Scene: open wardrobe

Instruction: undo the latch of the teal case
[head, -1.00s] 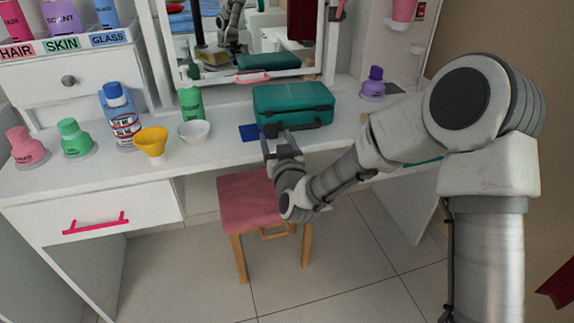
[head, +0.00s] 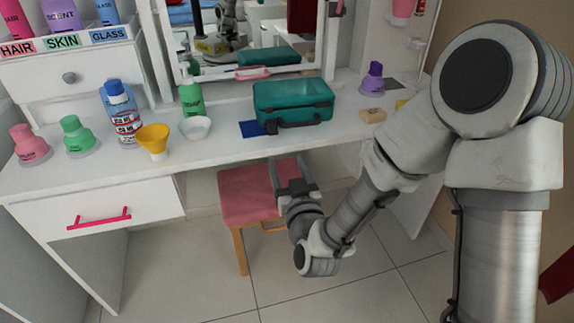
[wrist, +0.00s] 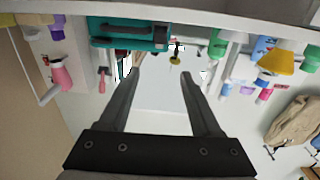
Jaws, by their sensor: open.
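The teal case (head: 293,92) lies on the white vanity top, in front of the mirror. Dark fittings show along its front, with a dark piece (head: 272,127) at the lower left; I cannot tell whether the latch is fastened. My gripper (head: 287,168) is open and empty, apart from the case, in front of and below the table's front edge, over the pink stool in the head view. In the wrist view, which is upside down, the teal case (wrist: 102,40) is at the upper left, beyond the fingertips and outside the space between them.
A blue flat item (head: 250,129) lies beside the case. A white bowl (head: 195,128), yellow cup (head: 153,139), green pump bottle (head: 191,98) and blue-capped bottle (head: 121,112) stand left. The pink stool (head: 250,192) stands below.

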